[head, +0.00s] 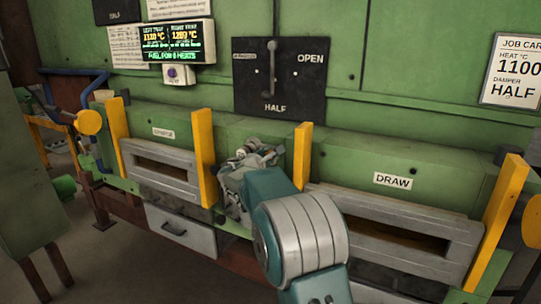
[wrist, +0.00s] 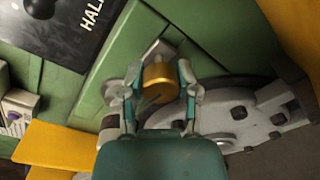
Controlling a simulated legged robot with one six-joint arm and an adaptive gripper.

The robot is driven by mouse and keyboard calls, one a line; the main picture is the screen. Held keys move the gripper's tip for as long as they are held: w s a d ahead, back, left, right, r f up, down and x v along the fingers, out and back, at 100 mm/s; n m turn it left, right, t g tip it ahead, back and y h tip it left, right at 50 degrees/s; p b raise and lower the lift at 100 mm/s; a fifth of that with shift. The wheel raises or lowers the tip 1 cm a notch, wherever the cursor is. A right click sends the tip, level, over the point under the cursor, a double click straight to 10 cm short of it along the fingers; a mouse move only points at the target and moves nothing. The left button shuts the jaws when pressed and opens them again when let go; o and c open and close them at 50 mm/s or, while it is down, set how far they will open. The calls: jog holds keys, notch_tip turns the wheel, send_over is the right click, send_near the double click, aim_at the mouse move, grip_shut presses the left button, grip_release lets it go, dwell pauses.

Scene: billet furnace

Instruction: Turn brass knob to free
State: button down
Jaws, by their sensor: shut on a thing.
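The brass knob (wrist: 160,82) is a short golden cylinder on the green furnace front, seen in the wrist view. My gripper (wrist: 158,88) has one finger on each side of the knob and is shut on it. In the head view my gripper (head: 250,160) is at the furnace front between two yellow posts, below the black damper plate. My own arm and gripper hide the knob there. I cannot tell from these frames which way the knob is turned.
The damper plate (head: 279,78) has a grey lever and the words OPEN and HALF. A display (head: 174,42) hangs to its left. Yellow posts (head: 203,158) (head: 302,155) flank my gripper. Framed slots (head: 160,172) (head: 388,233) lie on both sides, the right one under a DRAW label.

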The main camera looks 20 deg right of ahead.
jog(key=shift+a+f+n, duration=0.1)
jog(key=shift+f+n, duration=0.25)
jog(key=shift+n, duration=0.55)
jog(key=shift+c, duration=1.7)
grip_release()
jog(key=shift+w, duration=0.15)
jog(key=shift+r, duration=0.1)
jog(key=shift+r, duration=0.1)
jog(key=shift+a, duration=0.1)
jog(key=v, duration=1.2)
